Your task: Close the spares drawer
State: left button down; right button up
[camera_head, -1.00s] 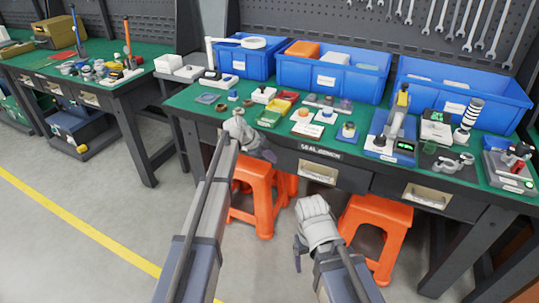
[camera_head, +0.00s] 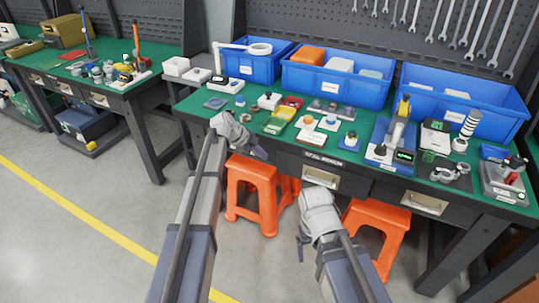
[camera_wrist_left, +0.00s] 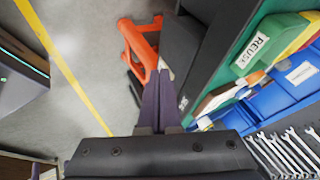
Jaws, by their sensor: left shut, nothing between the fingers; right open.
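The workbench front carries a middle drawer with a pale handle (camera_head: 321,177) and a right drawer with a similar handle (camera_head: 424,202). Both look about flush with the bench front. I cannot read which one is the spares drawer. My left gripper (camera_head: 259,153) is shut and empty, at the front edge of the bench, left of the middle drawer; it hides part of the bench front. Its closed fingers (camera_wrist_left: 163,85) also show in the left wrist view beside the dark bench side. My right gripper (camera_head: 300,245) is open and empty, low in front of the bench.
Orange stools (camera_head: 252,190) and (camera_head: 377,225) stand under the bench. Blue bins (camera_head: 335,85) and small parts crowd the green top. Another bench (camera_head: 150,90) stands at left. The grey floor is clear in front.

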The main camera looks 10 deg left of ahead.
pick_arm(q)
notch_tip(320, 180, down, 8)
jog(key=s+m+t+y+b, duration=0.1)
jog(key=t+y+b, duration=0.1)
jog(key=y+b, duration=0.35)
jog(key=m+t+h+b, duration=0.5)
jog(key=m+t+b, duration=0.6)
jog(key=m+b, duration=0.9)
send_near(319, 170)
jog(key=shift+n, duration=0.9)
jog(key=b+x, duration=0.1)
jog(key=x, duration=0.6)
jog(key=shift+s+f+b, duration=0.1)
jog(key=shift+b, duration=0.25)
jog(key=x, duration=0.5)
